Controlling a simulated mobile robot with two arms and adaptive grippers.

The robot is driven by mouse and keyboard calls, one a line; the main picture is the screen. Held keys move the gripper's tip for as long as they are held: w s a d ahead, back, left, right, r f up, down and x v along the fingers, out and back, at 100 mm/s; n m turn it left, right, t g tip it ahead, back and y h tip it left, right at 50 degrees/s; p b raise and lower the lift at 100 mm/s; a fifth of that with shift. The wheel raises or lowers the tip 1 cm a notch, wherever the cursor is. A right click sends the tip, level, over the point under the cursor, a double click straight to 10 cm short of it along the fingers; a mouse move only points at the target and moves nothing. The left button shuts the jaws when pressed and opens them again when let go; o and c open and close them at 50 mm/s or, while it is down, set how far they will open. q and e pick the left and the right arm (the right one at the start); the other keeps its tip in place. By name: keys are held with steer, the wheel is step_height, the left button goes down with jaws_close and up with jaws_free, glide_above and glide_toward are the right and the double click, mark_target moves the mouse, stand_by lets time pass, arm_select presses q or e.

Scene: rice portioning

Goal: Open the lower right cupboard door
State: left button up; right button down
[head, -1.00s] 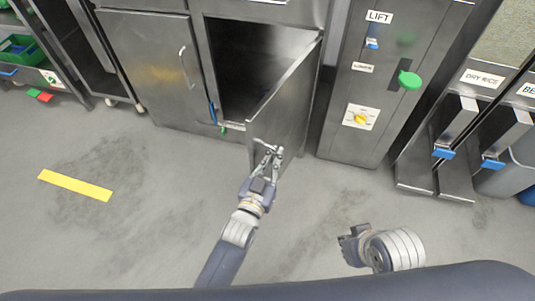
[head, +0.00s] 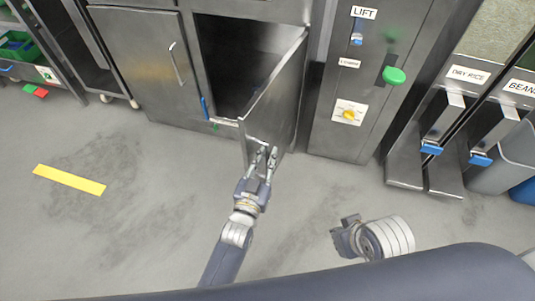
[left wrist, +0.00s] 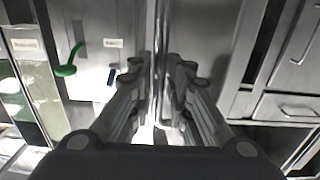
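The lower right cupboard door (head: 274,105) is a grey metal panel. In the head view it stands swung well out, hinged at its right, and the dark cupboard interior (head: 240,65) shows. My left gripper (head: 264,157) is at the door's free edge, low down. In the left wrist view its two fingers (left wrist: 158,75) stand apart on either side of a bright vertical metal bar or edge (left wrist: 157,30); firm contact is not visible. My right gripper (head: 345,237) is over the floor at lower right, away from the door; its finger opening is unclear.
A closed cupboard door (head: 145,70) is left of the opening. The lift panel (head: 345,110) with its green knob (head: 393,75) stands right of the open door. Dispensers (head: 440,115) stand farther right. The floor (head: 150,210) in front is clear, with a yellow strip (head: 69,179).

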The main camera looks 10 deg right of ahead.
arm_select(q)
steer(key=shift+r, duration=0.2)
steer(key=v, duration=1.2)
steer(key=shift+f, duration=0.15)
